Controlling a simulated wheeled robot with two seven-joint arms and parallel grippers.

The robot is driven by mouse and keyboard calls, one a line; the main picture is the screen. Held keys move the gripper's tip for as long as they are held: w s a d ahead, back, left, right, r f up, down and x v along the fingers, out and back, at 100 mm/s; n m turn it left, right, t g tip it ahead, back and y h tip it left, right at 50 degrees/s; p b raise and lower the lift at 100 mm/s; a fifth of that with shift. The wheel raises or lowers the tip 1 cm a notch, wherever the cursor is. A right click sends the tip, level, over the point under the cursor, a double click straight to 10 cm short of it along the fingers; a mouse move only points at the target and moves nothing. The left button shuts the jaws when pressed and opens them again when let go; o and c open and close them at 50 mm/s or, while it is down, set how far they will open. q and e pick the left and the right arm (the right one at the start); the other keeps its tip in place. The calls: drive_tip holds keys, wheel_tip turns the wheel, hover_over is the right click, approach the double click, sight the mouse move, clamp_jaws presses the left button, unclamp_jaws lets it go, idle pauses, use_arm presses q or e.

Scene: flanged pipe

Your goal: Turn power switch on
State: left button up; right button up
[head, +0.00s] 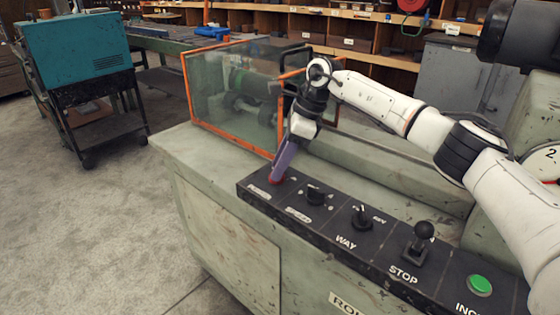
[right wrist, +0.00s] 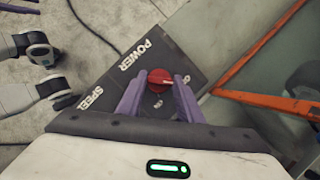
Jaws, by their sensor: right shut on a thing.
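The power switch is a red round knob at the left end of the black control panel (head: 335,222). In the right wrist view the red knob (right wrist: 160,79) sits between the purple fingertips, beside the label POWER. My right gripper (head: 277,178) points down at the panel's left end and is shut on the red knob; it also shows in the right wrist view (right wrist: 160,88). In the head view the fingers hide most of the knob, with only a bit of red at their tips. My left gripper is not seen in the head view.
An orange-framed clear guard (head: 228,90) stands close behind my right gripper. A teal cart (head: 78,48) stands at left; floor between is clear.

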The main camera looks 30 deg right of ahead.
drive_tip(key=m+p, duration=0.1)
drive_tip(key=m, duration=0.1)
drive_tip(key=m+t+h+p, duration=0.1)
drive_tip(key=m, duration=0.1)
drive_tip(key=shift+s+a+r, duration=0.1)
drive_tip(key=shift+a+r, duration=0.05)
drive_tip(key=shift+r, duration=0.05)
drive_tip(key=m+h, duration=0.1)
drive_tip(key=m, duration=0.2)
drive_tip(key=shift+t+p, duration=0.3)
drive_tip(key=shift+t, duration=0.1)
drive_tip(key=shift+a+f+m+h, duration=0.15)
drive_tip(key=shift+m+h, duration=0.15)
drive_tip(key=shift+m, duration=0.6)
drive_tip(key=m+h, duration=0.1)
drive_tip(key=m, duration=0.1)
drive_tip(key=shift+a+m, duration=0.1)
drive_tip(key=shift+m, duration=0.2)
drive_tip(key=m+h, duration=0.1)
drive_tip(key=m, duration=0.2)
drive_tip(key=shift+a+b, duration=0.1)
drive_tip(key=shift+b, duration=0.3)
drive_tip(key=shift+m+h, duration=0.5)
drive_tip(key=shift+m, duration=0.8)
drive_tip(key=o, duration=1.1)
